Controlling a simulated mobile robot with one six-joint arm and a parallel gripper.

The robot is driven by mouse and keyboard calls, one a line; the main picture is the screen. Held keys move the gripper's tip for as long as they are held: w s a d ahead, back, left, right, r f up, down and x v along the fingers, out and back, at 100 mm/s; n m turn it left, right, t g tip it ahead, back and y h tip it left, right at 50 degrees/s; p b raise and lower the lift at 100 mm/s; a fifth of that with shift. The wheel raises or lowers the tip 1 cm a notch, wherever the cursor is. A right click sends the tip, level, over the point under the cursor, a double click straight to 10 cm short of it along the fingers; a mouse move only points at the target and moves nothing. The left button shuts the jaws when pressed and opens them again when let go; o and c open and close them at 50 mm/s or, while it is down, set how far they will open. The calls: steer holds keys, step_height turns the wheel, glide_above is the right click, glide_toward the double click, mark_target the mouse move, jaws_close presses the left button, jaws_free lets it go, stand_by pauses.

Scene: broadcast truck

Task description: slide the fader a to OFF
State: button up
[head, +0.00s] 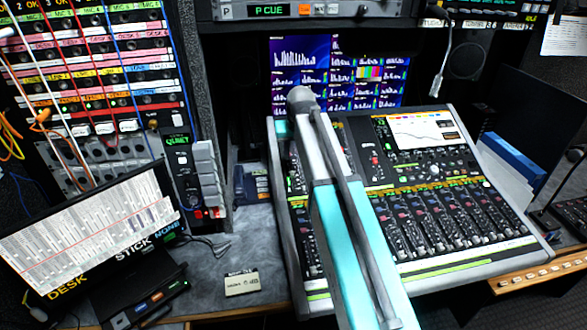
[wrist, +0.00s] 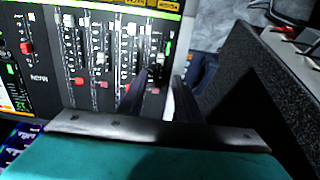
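The mixing console (head: 470,262) stands at the centre right in the head view, its channel faders in a row along the lower half. In the wrist view, a dark panel (wrist: 52,88) carries several fader strips with white, black and red caps. I cannot read which strip is fader a. My gripper (wrist: 160,76) has two dark fingers standing apart beside the rightmost strip, close to a dark cap (wrist: 162,73). I cannot tell whether they touch it. In the head view my arm covers part of the console and hides the gripper.
A monitor wall (head: 300,62) stands behind the console. A gooseneck microphone (head: 441,82) hangs at upper right. A tilted laptop-like screen (head: 90,230) and a patch bay (head: 90,75) with cables are at left.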

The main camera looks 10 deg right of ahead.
mark_target(292, 171)
steer(key=shift+p+x, duration=1.4)
steer(key=shift+x, duration=4.2)
jaws_close()
